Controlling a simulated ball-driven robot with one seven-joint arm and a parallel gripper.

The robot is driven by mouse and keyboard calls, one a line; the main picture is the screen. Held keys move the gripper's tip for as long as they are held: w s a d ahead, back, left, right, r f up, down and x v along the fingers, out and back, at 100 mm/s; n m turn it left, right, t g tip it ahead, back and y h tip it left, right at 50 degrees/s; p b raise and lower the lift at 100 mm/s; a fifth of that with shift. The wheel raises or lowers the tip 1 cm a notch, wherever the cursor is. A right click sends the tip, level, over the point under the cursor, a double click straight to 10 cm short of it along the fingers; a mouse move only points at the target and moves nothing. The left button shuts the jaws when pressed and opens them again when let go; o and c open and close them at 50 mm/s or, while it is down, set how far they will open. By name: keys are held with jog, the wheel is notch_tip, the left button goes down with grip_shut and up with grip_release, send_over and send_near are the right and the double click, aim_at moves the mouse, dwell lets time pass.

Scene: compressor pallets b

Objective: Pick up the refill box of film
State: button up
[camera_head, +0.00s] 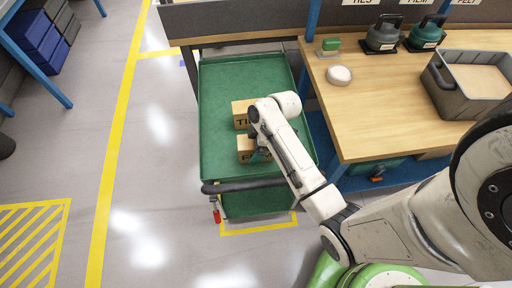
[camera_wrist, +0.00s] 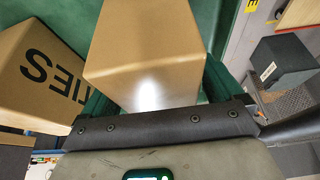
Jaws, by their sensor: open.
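The film box is a cardboard box (camera_head: 245,157) on the green cart, with a dark "F" showing and the rest of its label hidden by my arm. In the wrist view the plain face of a cardboard box (camera_wrist: 150,45) fills the middle, between the green fingers. A second cardboard box, marked TIES (camera_wrist: 40,75), lies to its left in the wrist view; it stands behind the film box in the head view (camera_head: 240,112). My gripper (camera_head: 261,157) is open and reaches down at the film box. I cannot tell whether the fingers touch it.
The green cart (camera_head: 222,80) has raised rims and a dark handle (camera_head: 245,186) at its near end. Floor left of the cart is clear.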

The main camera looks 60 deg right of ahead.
jog(key=shift+f, duration=0.2)
jog(key=shift+c, duration=0.3)
jog(key=c, duration=1.3)
jog(key=shift+o, duration=0.2)
jog(key=shift+r, duration=0.15)
jog(key=shift+r, duration=0.45)
notch_tip(320, 180, up, 3)
jog(key=shift+f+b, duration=0.2)
jog(key=shift+b, duration=0.5)
jog(key=s+r, duration=0.1)
jog(key=s+d+r, duration=0.1)
jog(key=s+r, duration=0.2)
jog(key=r, duration=0.1)
jog(key=shift+s+d+r, duration=0.15)
jog(key=shift+s+d, duration=0.05)
jog(key=shift+d, duration=0.05)
jog(key=s+d+r+p, duration=0.1)
jog(key=s+r, duration=0.3)
jog(key=s, duration=0.4)
jog(key=shift+s+d+r, duration=0.15)
jog(key=shift+s+d, duration=0.2)
jog(key=shift+d, duration=0.5)
